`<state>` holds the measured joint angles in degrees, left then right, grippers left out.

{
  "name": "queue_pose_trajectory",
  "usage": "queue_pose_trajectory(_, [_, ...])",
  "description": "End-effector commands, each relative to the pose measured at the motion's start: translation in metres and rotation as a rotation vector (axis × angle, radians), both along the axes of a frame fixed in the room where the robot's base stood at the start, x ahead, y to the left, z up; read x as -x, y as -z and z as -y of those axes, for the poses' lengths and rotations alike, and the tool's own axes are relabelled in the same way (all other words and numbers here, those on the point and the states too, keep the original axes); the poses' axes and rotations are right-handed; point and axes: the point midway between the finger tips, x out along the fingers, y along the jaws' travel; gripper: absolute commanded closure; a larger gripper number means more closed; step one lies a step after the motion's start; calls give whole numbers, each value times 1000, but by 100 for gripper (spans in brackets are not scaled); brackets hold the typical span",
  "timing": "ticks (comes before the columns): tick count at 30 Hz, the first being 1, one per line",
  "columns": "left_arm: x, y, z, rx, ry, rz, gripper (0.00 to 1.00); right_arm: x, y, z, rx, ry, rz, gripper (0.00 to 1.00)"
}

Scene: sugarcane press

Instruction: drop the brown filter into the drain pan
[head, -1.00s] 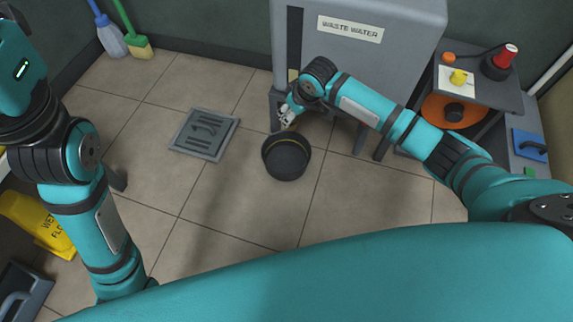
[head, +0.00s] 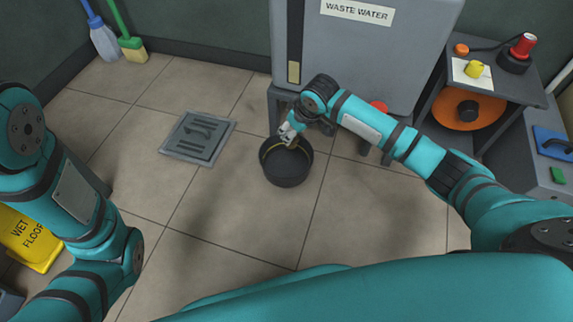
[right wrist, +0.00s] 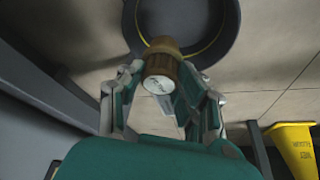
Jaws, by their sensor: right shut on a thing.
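The drain pan (head: 287,174) is a dark round open pan on the tiled floor, with a thin yellow line inside. My right gripper (head: 290,132) is over the pan's far rim in the head view. In the right wrist view my right gripper (right wrist: 160,88) is shut on the brown filter (right wrist: 160,66), a short brown cylinder with a pale printed end. The pan (right wrist: 228,22) shows behind the filter there. The filter's height above the pan is hard to tell. My left arm is at the left of the head view, but its gripper is not visible.
A grey WASTE WATER cabinet (head: 385,50) on legs stands behind the pan. A floor drain grate (head: 199,138) lies left of the pan. A shelf unit (head: 515,88) is at the right, a yellow wet-floor sign (head: 30,237) at the left. Floor in front of the pan is clear.

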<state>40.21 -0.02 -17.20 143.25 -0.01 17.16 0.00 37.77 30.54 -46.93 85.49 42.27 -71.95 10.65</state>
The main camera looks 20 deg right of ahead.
Motion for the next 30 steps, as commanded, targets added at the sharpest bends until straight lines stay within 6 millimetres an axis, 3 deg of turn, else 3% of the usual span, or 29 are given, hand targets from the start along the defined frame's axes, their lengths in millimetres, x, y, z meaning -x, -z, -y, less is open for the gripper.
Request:
queue_pose_trajectory(11, [0,4,0,0,0,1,60,0,2,0,0,0,0,97])
queue_pose_trajectory(12, [0,4,0,-1,0,1,60,0,2,0,0,0,0,61])
queue_pose_trajectory(18, [0,4,0,-1,0,1,60,0,2,0,0,0,0,38])
queue_pose_trajectory(26, [-1,4,0,0,-1,-5,60,0,1,0,0,0,0,38])
queue_pose_trajectory(30, [-1,4,0,0,0,-4,60,4,-10,2,-1,-1,3,38])
